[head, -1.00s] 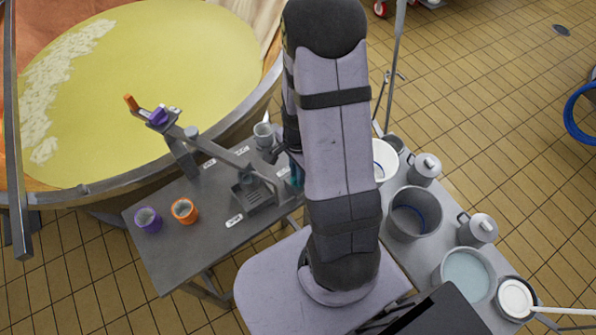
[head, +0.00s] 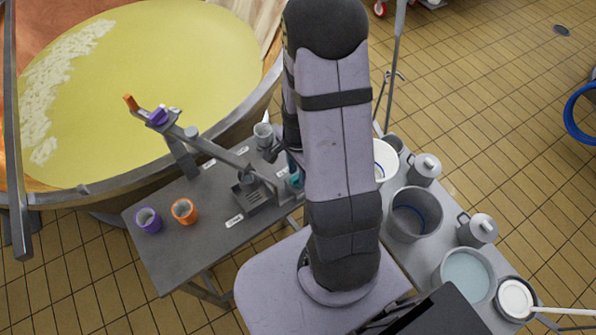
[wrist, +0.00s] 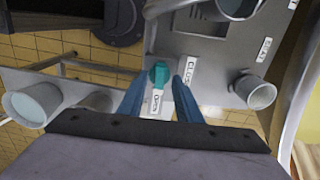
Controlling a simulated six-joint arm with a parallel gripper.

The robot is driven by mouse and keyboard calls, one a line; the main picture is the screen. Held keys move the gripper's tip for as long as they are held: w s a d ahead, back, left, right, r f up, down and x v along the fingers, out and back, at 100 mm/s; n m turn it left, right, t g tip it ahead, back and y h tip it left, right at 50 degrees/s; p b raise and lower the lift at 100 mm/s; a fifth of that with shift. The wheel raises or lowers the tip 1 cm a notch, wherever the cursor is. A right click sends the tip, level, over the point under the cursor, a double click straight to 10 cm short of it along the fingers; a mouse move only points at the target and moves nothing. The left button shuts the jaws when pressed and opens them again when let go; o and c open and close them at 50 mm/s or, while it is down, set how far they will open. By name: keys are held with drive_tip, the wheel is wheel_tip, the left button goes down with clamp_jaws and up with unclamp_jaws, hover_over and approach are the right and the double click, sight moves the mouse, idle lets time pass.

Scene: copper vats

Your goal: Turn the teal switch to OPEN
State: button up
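The teal switch (wrist: 158,74) sits on a grey panel in the wrist view. It also shows at the table's right end in the head view (head: 295,179), partly behind my arm. A white OPEN label (wrist: 155,103) lies just below it, and a CLOSED label (wrist: 190,70) stands to its right. I cannot tell which label the switch points to. My gripper (wrist: 159,82) is open, its two blue-grey fingers apart on either side of the switch in the picture. I cannot tell whether either finger touches it.
The grey table (head: 180,250) holds a purple cup (head: 148,220), an orange cup (head: 184,211) and a lever stand (head: 250,195). The large vat (head: 150,80) borders it behind.

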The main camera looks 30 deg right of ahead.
drive_tip(key=shift+r+b, duration=0.55)
drive_tip(key=shift+r, duration=2.95)
drive_tip(key=n, duration=0.3)
drive_tip(key=shift+s+n, duration=0.2)
drive_tip(key=shift+n, duration=0.1)
drive_tip(key=s+a+n+g, duration=0.2)
drive_tip(key=s+a+n, duration=0.2)
drive_tip(key=s+n, duration=0.45)
drive_tip(key=w+a+r+n+t, duration=0.2)
drive_tip(key=a+r+n, duration=0.2)
drive_tip(key=a+n, duration=0.1)
drive_tip(key=shift+w+a+r, duration=0.15)
drive_tip(key=shift+a+r, duration=0.2)
drive_tip(key=shift+a, duration=0.05)
